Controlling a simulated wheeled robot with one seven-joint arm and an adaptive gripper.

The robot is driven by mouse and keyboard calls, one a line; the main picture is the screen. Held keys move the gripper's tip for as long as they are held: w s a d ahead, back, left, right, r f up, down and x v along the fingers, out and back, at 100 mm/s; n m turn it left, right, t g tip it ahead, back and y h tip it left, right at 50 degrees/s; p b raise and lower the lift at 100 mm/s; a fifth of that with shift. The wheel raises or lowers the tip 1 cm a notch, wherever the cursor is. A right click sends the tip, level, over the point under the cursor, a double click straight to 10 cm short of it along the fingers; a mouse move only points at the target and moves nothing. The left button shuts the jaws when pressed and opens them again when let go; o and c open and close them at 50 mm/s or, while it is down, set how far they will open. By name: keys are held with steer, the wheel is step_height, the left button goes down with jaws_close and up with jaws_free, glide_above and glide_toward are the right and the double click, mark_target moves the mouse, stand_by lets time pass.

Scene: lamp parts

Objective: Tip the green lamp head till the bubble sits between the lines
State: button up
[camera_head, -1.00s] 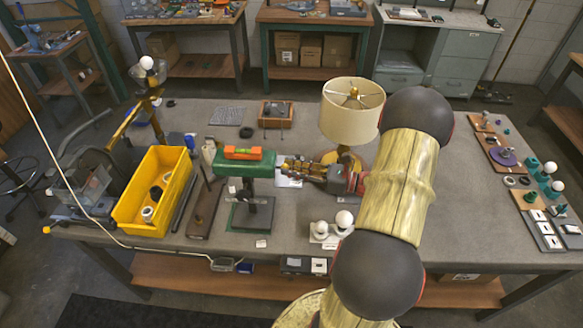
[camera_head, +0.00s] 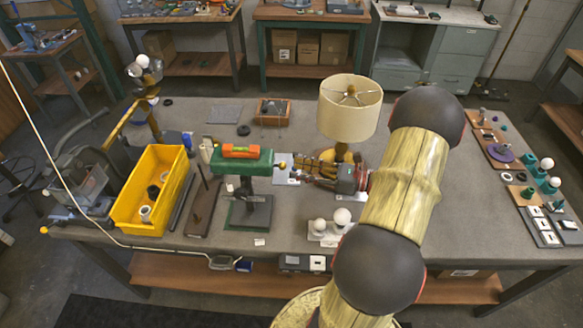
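The green lamp head (camera_head: 258,168) sits on a dark stand with a square base (camera_head: 250,212) near the middle of the table. An orange spirit level (camera_head: 241,151) lies along its top. Its bubble and lines are too small to read. The head looks close to level.
A yellow bin (camera_head: 128,212) with dark and white parts stands at left. A cream lampshade (camera_head: 348,118) stands behind my gripper. White bulbs (camera_head: 342,217) sit in front of it. Trays of parts (camera_head: 490,145) line the right edge. The table right of my arm is mostly clear.

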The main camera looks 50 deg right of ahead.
steer(key=v, duration=0.8)
steer(key=shift+s, duration=0.2)
steer(key=shift+d, duration=0.1)
steer(key=s+a+f+n+g+h, duration=0.1)
steer(key=s+a+f+n+g, duration=0.2)
steer(key=a+n+g, duration=0.3)
steer(key=s+a+f+n+g, duration=0.3)
steer(key=s+a+n+g, duration=0.1)
steer(key=a+n+g, duration=0.25)
steer(key=w+a+r+n+t+h+b, duration=0.2)
steer(key=w+a+r+n+h+b, duration=0.2)
steer(key=a+r+n, duration=1.3)
steer(key=a+n+h, duration=0.3)
steer(key=a, duration=0.1)
steer(key=shift+w+h, duration=0.25)
steer(key=shift+h, duration=0.15)
